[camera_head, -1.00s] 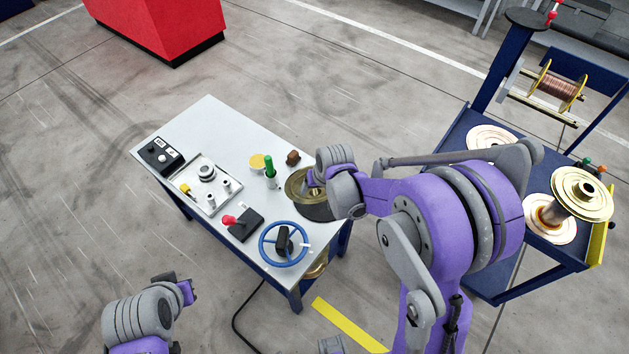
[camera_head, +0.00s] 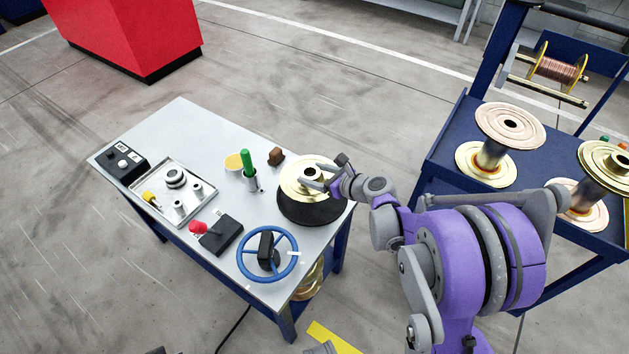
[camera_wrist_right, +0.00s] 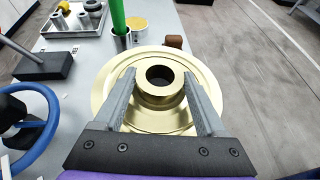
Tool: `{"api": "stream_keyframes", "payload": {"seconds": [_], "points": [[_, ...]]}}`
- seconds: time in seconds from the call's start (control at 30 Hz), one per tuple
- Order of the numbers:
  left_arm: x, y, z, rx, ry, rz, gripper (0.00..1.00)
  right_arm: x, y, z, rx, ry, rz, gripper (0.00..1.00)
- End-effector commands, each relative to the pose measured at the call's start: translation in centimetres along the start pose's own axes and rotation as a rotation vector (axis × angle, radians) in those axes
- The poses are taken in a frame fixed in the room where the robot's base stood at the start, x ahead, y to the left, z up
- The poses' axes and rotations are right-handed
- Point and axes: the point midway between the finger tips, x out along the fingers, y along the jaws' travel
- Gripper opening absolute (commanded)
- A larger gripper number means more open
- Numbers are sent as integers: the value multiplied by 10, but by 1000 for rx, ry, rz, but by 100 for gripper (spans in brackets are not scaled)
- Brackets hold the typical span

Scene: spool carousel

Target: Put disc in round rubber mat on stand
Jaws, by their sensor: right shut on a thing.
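The gold disc (camera_head: 296,190) with its raised hub is at the right end of the grey table, over the round black rubber mat (camera_head: 312,214). The mat's near side shows below the disc; its far side is hidden. I cannot tell whether the disc touches the mat or hangs just above it. My right gripper (camera_head: 318,180) is shut on the disc's hub. In the right wrist view, its fingers (camera_wrist_right: 160,82) lie on both sides of the hub, and the disc (camera_wrist_right: 105,100) looks roughly level. My left gripper is out of view.
A blue handwheel (camera_head: 242,265), a red-knobbed black box (camera_head: 222,236), a green-handled tool (camera_head: 247,160) in a cup and a brown block (camera_head: 276,156) stand near the mat. A metal tray (camera_head: 160,205) lies further left. A blue cart (camera_head: 440,160) with spools stands at right.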

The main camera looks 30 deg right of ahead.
Motion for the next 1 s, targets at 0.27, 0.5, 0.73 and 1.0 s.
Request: {"api": "stream_keyframes", "payload": {"seconds": [0.27,0.5,0.73,1.0], "points": [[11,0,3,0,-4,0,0,3,-8,-5,27,-38,-52,0],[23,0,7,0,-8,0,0,10,-8,-20,26,-37,-50,0],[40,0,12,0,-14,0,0,20,-8,-41,25,-36,-50,0],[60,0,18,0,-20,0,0,30,-8,-64,24,-36,-49,0]]}}
